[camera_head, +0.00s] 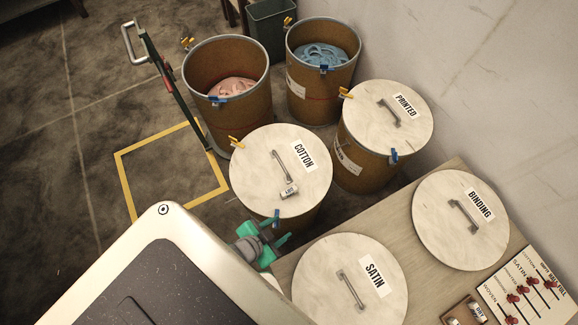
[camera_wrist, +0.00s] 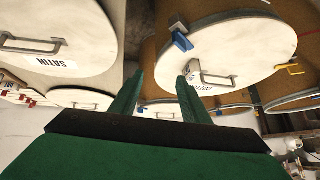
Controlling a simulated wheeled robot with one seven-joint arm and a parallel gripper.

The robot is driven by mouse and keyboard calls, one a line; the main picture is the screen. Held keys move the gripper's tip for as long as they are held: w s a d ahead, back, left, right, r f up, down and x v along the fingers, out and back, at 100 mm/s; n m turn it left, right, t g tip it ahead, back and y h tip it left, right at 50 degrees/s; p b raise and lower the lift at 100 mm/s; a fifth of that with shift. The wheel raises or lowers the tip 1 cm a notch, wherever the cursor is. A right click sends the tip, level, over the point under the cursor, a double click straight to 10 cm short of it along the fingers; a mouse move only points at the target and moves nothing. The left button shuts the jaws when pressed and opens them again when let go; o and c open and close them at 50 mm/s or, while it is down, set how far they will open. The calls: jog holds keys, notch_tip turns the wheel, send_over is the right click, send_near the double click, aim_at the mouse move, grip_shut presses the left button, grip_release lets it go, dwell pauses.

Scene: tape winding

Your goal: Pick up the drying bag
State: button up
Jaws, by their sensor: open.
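My gripper (camera_head: 279,232) is open and empty beside the front edge of the COTTON drum. Its two green fingers also show in the wrist view (camera_wrist: 161,82), with the COTTON lid beyond them. A small pale labelled packet (camera_head: 289,192) lies on the COTTON lid (camera_head: 257,160) at the lower end of the handle; it also shows in the wrist view (camera_wrist: 194,74). A brown tray (camera_head: 449,318) at the lower right edge holds a small item (camera_head: 478,312) whose label seems to read DRY. I cannot tell for certain which of the two is the drying bag.
The PRINTED drum (camera_head: 370,105) and two open drums, with pink (camera_head: 232,88) and blue (camera_head: 322,55) contents, stand behind. A trolley handle (camera_head: 175,95) rises at left. A yellow floor square (camera_head: 128,180) is clear.

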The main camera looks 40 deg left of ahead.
aim_at(289, 191)
jog(key=w+a, duration=0.1)
jog(key=w+a+f+g, duration=0.1)
jog(key=a, duration=0.1)
jog(key=w+a+g, duration=0.1)
jog(key=a, duration=0.1)
jog(key=shift+w+f, duration=0.35)
jog(key=w+a+g, duration=0.1)
jog(key=w, duration=0.1)
jog(key=w+a+g, duration=0.1)
jog(key=w, duration=0.2)
jog(key=w+a+r+g, duration=0.1)
jog(key=w, duration=0.1)
jog(key=shift+w+a+r+m+g+y, duration=0.1)
jog(key=shift+w+a+m+g+y, duration=0.2)
jog(key=shift+a+y, duration=0.1)
jog(key=w+r+g, duration=0.1)
jog(key=w+d+r, duration=0.1)
jog(key=shift+w+d+g, duration=0.1)
jog(key=shift+w+g, duration=0.2)
jog(key=shift+g, duration=0.1)
jog(key=shift+w+d+f, duration=0.1)
jog(key=shift+d+f, duration=0.05)
jog(key=shift+f, duration=5)
grip_shut()
